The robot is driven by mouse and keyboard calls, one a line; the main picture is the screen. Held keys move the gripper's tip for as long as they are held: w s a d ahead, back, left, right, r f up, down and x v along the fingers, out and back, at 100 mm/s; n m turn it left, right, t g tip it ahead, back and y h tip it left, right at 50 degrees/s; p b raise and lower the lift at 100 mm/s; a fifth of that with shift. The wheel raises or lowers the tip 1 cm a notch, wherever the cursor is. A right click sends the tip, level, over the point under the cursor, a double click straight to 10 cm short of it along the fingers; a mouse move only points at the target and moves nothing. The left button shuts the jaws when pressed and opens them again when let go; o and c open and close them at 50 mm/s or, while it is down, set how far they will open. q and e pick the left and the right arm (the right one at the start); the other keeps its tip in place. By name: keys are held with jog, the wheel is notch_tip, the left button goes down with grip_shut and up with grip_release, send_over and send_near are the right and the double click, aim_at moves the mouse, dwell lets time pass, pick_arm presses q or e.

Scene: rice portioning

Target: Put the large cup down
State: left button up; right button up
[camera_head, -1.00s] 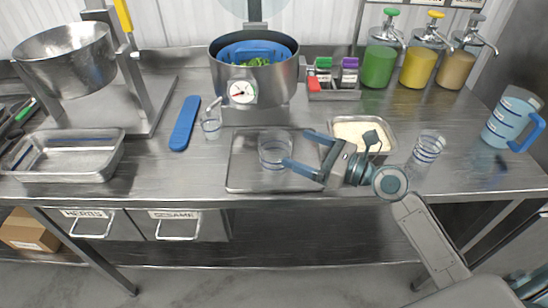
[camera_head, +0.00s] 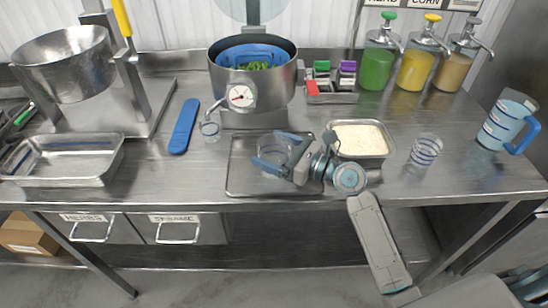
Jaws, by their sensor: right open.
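A clear cup (camera_head: 271,148) stands on the metal tray (camera_head: 240,185) at the middle of the counter. My right gripper (camera_head: 270,150) reaches in from the right, with its two blue fingers open, one at the far side of the cup and one at the near side. The fingers hide part of the cup, and I cannot tell whether they touch it. Another clear cup with blue rings (camera_head: 425,150) stands upright on the counter to the right. My left gripper is not in view.
A rice pan (camera_head: 372,152) is close behind my right wrist. A blue measuring jug (camera_head: 502,124) stands at far right.

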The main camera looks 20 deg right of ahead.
jog(key=shift+c, duration=0.2)
jog(key=c, duration=1)
jog(key=shift+r, duration=0.15)
